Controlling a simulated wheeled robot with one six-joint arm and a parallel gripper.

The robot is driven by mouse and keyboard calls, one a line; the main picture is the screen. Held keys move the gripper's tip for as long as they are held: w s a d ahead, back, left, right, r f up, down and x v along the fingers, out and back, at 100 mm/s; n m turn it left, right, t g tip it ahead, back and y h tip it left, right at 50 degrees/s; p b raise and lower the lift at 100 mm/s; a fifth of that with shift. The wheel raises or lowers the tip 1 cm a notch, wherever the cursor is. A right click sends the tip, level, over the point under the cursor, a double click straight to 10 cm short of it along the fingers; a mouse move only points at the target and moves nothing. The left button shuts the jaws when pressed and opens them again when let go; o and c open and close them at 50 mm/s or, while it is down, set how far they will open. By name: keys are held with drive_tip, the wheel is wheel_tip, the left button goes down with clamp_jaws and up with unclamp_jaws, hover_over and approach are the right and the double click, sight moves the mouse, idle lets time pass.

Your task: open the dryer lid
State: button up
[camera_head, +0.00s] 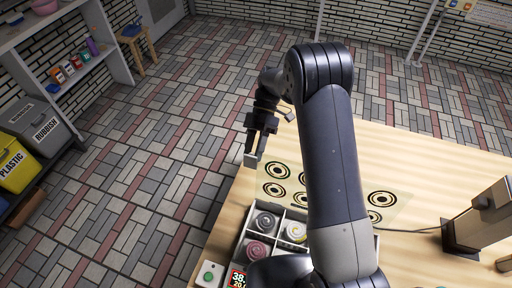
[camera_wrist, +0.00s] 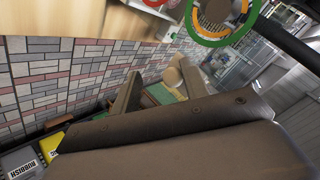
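I cannot make out a dryer lid for certain in either view. In the head view, my gripper (camera_head: 254,152) hangs over the left edge of the wooden table (camera_head: 425,150), left of a pale sheet with ring marks. In the wrist view, my gripper's two fingers (camera_wrist: 160,92) stand well apart, with nothing held between them. A compartmented tray (camera_head: 282,214) with spiral-topped round items sits on the table, partly hidden by my arm. A white box with a green button (camera_head: 208,274) and a small lit display (camera_head: 237,279) stand beside it.
The ring-marked sheet (camera_head: 322,205) lies behind the tray. A grey-brown device (camera_head: 484,222) with a cable stands at the table's right. Rubbish (camera_head: 45,127) and plastic (camera_head: 14,165) bins, a shelf (camera_head: 85,68) and a stool (camera_head: 138,42) are at the left. The tiled floor between is clear.

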drive_tip(key=shift+o, duration=0.9)
drive_tip(key=shift+s+f, duration=0.2)
drive_tip(key=shift+f, duration=0.3)
drive_tip(key=shift+d, duration=0.15)
drive_tip(key=v, duration=0.8)
drive_tip(key=shift+a+r+p, duration=0.2)
drive_tip(key=shift+r+p, duration=0.05)
drive_tip(key=shift+p, duration=0.1)
drive_tip(key=shift+s+f, duration=0.1)
drive_tip(key=shift+s, duration=0.05)
